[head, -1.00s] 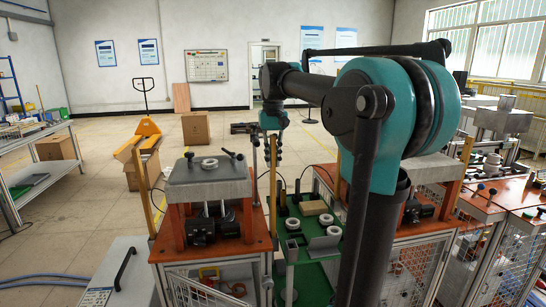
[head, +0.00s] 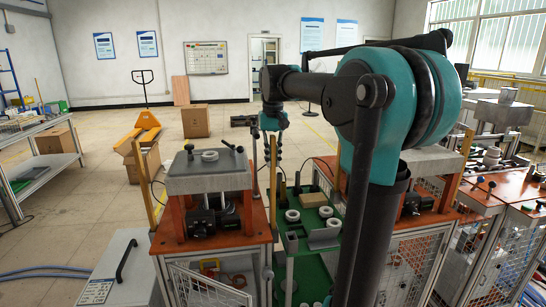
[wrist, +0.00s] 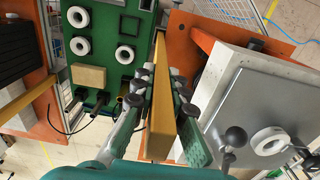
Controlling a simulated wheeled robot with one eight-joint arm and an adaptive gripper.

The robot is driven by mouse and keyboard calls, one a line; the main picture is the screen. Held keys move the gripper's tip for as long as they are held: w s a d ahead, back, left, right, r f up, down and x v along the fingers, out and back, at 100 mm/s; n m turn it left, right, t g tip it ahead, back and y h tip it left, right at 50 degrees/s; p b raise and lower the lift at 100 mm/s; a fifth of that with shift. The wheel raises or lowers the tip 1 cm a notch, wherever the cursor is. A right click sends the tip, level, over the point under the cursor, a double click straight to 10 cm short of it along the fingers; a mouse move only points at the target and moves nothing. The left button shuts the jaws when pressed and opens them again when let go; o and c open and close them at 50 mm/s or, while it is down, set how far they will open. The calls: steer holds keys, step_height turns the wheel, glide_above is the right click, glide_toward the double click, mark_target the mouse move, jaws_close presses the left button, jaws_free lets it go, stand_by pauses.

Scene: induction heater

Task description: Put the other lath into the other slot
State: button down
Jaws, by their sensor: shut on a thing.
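My gripper (wrist: 160,103) points down and is shut on a long yellow lath (wrist: 160,85), which passes between its dark jointed fingers in the wrist view. In the head view my gripper (head: 273,148) is above the gap between the left machine and the green stand, with the held lath (head: 273,183) upright below it at the machine's right side. Another yellow lath (head: 147,205) stands upright at the left machine's left side. The slots cannot be made out, and whether the held lath's lower end is seated cannot be told.
The left machine (head: 208,180) has a grey top block on an orange table. The green stand (head: 310,250) holds several white rings and a tan block (wrist: 89,78). A second machine (head: 425,165) stands to the right, partly behind my arm. Open floor lies at the back left.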

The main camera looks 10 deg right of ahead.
steer(key=shift+f, duration=0.3)
steer(key=c, duration=1.5)
jaws_free()
steer(key=shift+o, duration=0.2)
step_height(320, 180, up, 12)
steer(key=shift+s, duration=0.1)
